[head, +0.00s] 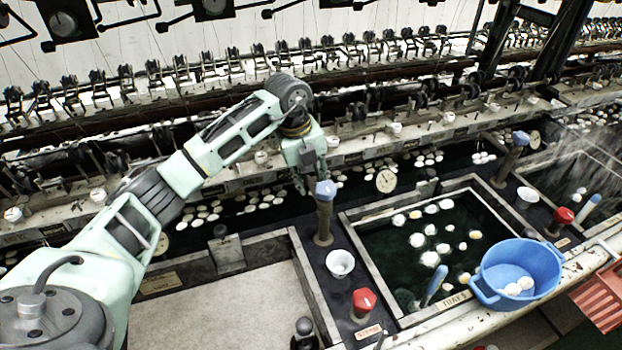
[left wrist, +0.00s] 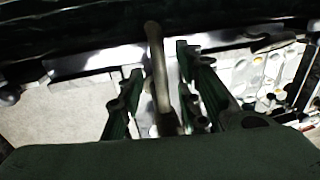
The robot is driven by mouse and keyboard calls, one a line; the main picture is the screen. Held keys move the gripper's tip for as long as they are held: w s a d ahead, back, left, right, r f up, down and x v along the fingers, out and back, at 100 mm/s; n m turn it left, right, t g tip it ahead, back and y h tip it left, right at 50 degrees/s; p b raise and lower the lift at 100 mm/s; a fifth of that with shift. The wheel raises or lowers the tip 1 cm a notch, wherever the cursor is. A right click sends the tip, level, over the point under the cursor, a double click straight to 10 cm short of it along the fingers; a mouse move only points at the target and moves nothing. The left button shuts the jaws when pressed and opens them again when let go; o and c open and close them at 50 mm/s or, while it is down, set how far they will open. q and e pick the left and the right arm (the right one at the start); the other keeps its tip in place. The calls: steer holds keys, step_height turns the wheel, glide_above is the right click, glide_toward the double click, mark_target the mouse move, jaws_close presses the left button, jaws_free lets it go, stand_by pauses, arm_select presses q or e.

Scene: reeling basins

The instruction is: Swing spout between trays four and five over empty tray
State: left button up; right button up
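A blue-topped post (head: 324,218) stands on the dark divider between two trays. In the left wrist view a grey-brown spout pipe (left wrist: 157,75) runs between my two green fingers. The left tray (head: 215,315) has a bare, pale bottom and looks empty. The right tray (head: 350,243) holds dark water and several white cocoons; its label is only partly readable. My left gripper (head: 303,187) is just left of the post's blue top, pointing down. In the left wrist view, my gripper (left wrist: 159,62) has its fingers apart on either side of the pipe, with gaps visible. My right gripper is out of view.
A white cup (head: 340,263) and a red knob (head: 363,302) sit on the divider. A blue basin (head: 520,268) stands at the front right edge. Behind runs a dark trough of cocoons with a round dial (head: 386,181). The space above the left tray is clear.

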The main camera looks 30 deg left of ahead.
arm_select(q)
steer(key=shift+f, duration=0.25)
steer(key=shift+d, duration=0.1)
jaws_close()
stand_by(0.4)
